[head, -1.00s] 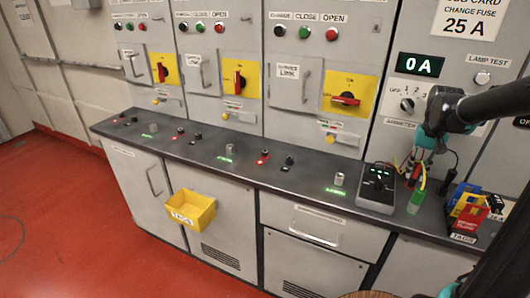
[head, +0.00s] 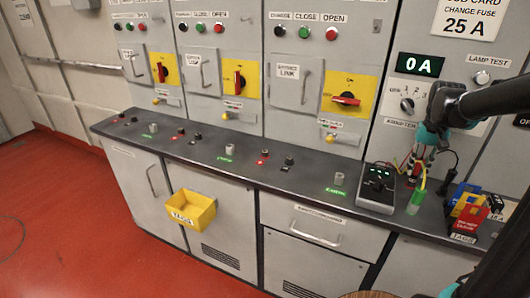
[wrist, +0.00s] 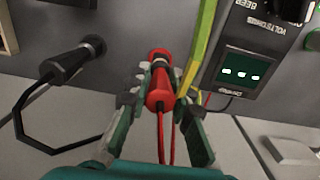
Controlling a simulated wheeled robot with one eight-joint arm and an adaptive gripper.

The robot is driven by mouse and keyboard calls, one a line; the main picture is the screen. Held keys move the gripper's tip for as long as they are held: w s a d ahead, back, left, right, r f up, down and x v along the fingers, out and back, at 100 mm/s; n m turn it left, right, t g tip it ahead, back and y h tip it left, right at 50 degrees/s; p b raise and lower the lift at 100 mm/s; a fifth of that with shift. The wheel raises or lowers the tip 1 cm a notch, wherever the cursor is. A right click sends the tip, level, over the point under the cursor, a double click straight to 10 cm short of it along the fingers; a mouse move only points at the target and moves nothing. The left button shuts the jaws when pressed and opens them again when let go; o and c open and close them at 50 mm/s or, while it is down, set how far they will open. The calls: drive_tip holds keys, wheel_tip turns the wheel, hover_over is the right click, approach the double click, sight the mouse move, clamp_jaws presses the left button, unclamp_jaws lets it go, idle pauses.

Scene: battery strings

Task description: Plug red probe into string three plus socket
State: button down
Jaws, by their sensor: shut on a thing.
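My gripper (wrist: 160,85) is shut on the red probe (wrist: 159,97), with a finger on each side of its handle. Red leads run from the probe toward the bottom of the wrist view. In the head view my gripper (head: 417,164) is at the right part of the dark counter, just right of the meter (head: 377,188). The meter also shows in the wrist view (wrist: 253,58). Three pairs of red and black sockets line the counter; the rightmost red socket (head: 263,156) stands far left of my gripper. Socket labels are too small to read.
A black probe (wrist: 75,60) with a black lead lies left of my gripper in the wrist view. A yellow-green strip (wrist: 200,45) passes close on its right. A tag holder (head: 468,212) stands at the counter's right. A yellow bin (head: 190,209) hangs in front.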

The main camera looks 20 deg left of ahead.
drive_tip(key=shift+r, duration=1.2)
idle(0.3)
drive_tip(key=shift+r, duration=2.45)
